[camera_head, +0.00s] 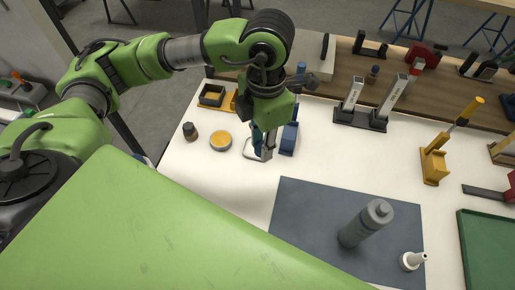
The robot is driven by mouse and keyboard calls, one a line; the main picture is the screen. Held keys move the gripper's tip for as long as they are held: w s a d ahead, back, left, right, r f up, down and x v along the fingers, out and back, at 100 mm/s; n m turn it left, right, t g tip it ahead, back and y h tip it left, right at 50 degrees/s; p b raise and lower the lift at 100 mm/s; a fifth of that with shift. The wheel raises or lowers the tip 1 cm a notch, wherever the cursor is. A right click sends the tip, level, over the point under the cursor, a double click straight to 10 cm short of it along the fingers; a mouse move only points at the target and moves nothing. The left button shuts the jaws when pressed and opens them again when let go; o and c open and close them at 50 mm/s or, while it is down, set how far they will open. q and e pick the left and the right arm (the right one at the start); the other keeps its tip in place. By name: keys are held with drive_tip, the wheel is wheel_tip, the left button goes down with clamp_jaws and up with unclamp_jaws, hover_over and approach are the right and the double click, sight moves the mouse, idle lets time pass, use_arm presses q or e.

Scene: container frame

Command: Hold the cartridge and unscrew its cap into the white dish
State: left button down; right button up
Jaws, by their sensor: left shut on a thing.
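A grey cylinder (362,224) with a lighter round top, likely the cartridge, stands on the dark mat (300,208). A small white piece with a narrow spout (410,261) is at the mat's right front corner, apart from the cylinder. My left gripper (260,152) points down over the white table at the back, well left of the cylinder. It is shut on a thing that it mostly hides. A blue upright block (289,138) is right beside it. My right gripper is not in view.
A yellow-topped round tin (220,141) and a dark small jar (190,131) stand left of the gripper. A dark stand with two light uprights (362,117), a yellow holder (434,165) and a green tray (488,240) are to the right. The table around the mat's left is clear.

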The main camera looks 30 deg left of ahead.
use_arm(q)
drive_tip(key=n, duration=0.3)
drive_tip(key=s+f+n, duration=0.1)
drive_tip(key=n, duration=0.1)
drive_tip(key=shift+s+n, duration=0.1)
drive_tip(key=shift+n, duration=0.2)
drive_tip(key=w+a+f+n, duration=0.2)
drive_tip(key=w+f+n, duration=0.1)
drive_tip(key=n, duration=0.1)
drive_tip(key=w+a+f+n, duration=0.1)
drive_tip(key=w+f+n, duration=0.2)
drive_tip(key=n, duration=0.1)
drive_tip(key=w+a+f+n, duration=0.2)
drive_tip(key=w+f+n, duration=0.1)
drive_tip(key=f+n, duration=0.1)
drive_tip(key=shift+w+a+f+n, duration=0.15)
drive_tip(key=shift+a+n, duration=0.15)
drive_tip(key=shift+n, duration=0.3)
drive_tip(key=shift+w+a+f+p, duration=0.15)
drive_tip(key=shift+w+f+p, duration=0.2)
drive_tip(key=shift+f, duration=0.1)
wheel_tip(320, 180, down, 3)
drive_tip(key=shift+w+a+p, duration=0.1)
drive_tip(key=shift+w+p, duration=0.05)
drive_tip(key=shift+p, duration=0.5)
drive_tip(key=shift+f, duration=0.25)
